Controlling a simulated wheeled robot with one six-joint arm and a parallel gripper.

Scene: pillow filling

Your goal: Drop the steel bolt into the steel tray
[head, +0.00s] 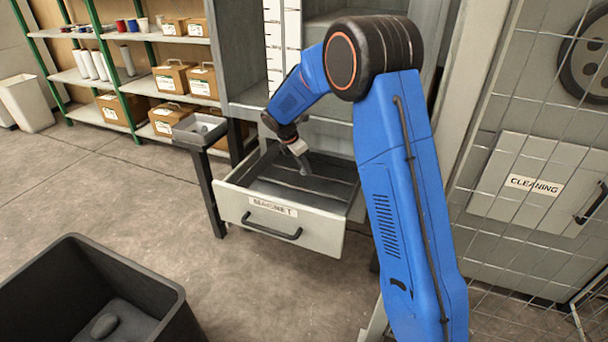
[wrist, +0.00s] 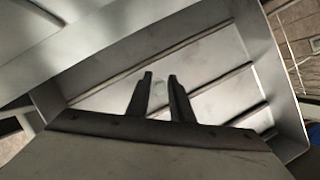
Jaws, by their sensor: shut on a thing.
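My gripper (head: 304,166) reaches down into an open drawer (head: 322,232) with a label that seems to read MAGNET. In the wrist view the gripper (wrist: 160,77) points at the ribbed drawer floor, with a narrow gap between its fingers. A small pale thing, seemingly the steel bolt (wrist: 160,86), shows in that gap, held between the fingers; its shape is hard to make out. The steel tray (head: 180,136) appears to be the shallow grey one on a dark stand, left of the drawer. Something small and grey lies in it.
A dark bin (head: 165,290) with a grey rounded lump stands at the front left. Shelves (head: 150,88) with boxes are at the back left. A mesh panel and a CLEANING door (head: 530,184) are at the right. The floor between bin and drawer is clear.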

